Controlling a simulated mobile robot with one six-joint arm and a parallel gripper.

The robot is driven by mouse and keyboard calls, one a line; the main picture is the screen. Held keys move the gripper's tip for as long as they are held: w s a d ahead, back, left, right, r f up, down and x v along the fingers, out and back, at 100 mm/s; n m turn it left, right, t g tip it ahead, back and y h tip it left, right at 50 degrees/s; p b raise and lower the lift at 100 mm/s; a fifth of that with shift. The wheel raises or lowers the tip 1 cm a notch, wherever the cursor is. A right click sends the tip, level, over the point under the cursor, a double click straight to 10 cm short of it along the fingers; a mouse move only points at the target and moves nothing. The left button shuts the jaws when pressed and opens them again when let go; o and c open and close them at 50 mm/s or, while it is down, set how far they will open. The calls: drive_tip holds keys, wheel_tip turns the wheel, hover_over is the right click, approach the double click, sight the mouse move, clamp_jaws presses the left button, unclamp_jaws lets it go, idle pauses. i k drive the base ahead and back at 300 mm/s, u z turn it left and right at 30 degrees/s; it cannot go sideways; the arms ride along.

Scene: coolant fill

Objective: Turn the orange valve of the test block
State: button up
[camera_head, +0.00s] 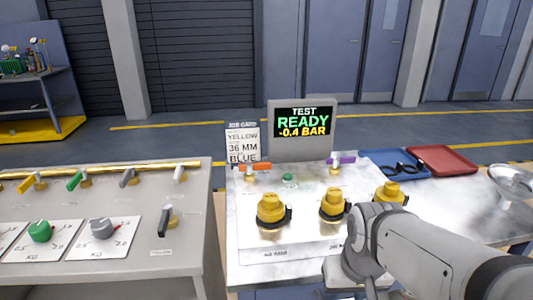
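The orange valve (252,166) sits at the back left of the test block (247,213), below the job card. Its orange handle lies crosswise, roughly level in the picture. The block also carries a purple-handled valve (340,160), a green button (287,177) and yellow couplings, two of them at the left (271,209) and middle (333,203). A display (303,122) behind reads "TEST READY -0.4 BAR". My arm reaches in from the lower right, in front of the block's right part. My gripper cannot be made out; the arm is apart from the orange valve.
A left bench (190,238) carries a brass pipe with coloured valve handles, plus green and grey knobs. Blue (378,157) and red (442,160) trays lie at the back right. A metal bowl (512,180) stands at the right edge. A job card (242,142) stands behind the orange valve.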

sight(249, 167)
drive_tip(key=z, duration=0.35)
drive_tip(key=k, duration=1.15)
drive_tip(key=u, duration=0.6)
drive_tip(key=i, duration=0.75)
drive_tip(key=z, duration=0.05)
